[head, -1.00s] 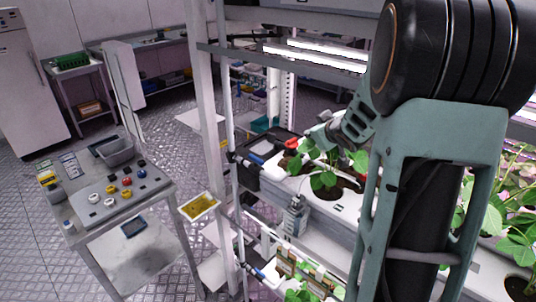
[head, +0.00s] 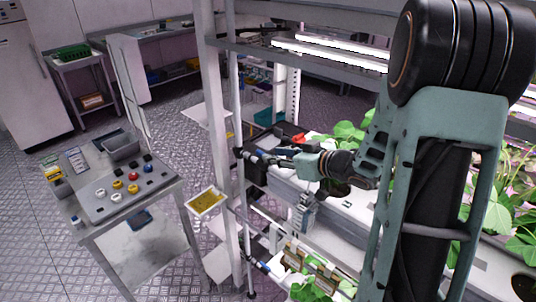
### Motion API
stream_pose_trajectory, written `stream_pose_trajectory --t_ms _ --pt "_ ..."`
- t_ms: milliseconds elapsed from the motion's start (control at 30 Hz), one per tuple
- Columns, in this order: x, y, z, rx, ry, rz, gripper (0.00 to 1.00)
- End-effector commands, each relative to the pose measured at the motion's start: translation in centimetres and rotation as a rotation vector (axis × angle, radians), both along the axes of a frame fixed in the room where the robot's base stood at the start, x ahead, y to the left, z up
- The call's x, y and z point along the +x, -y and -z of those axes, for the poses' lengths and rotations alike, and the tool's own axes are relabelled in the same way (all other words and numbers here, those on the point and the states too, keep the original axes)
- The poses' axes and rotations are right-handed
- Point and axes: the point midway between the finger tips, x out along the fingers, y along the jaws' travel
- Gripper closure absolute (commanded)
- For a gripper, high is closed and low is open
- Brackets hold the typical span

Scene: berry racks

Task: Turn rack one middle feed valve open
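The handle's angle is also unclear.
A metal cart (head: 150,205) with coloured knobs stands left. Plants (head: 345,133) and a grey bottle (head: 303,214) are close to my arm.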

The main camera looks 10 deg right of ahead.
Motion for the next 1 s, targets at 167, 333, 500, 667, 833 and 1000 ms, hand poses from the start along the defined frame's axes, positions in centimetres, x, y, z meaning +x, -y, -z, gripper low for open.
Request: stream_pose_trajectory --t_ms 167,333,500,667,833,1000 --pt "2.2 -1.4 1.1 -0.001 -0.001 -0.001 0.72" --pt "3.2 -1.9 1.5 -0.001 0.001 0.001 0.72" --pt "3.4 -2.0 1.6 -0.001 0.001 0.001 0.72" --pt "3.4 -2.0 1.6 -0.001 0.001 0.001 0.76" --pt "3.3 -2.0 1.6 -0.001 0.001 0.001 0.94" --pt "3.3 -2.0 1.6 -0.001 0.001 0.001 1.0"
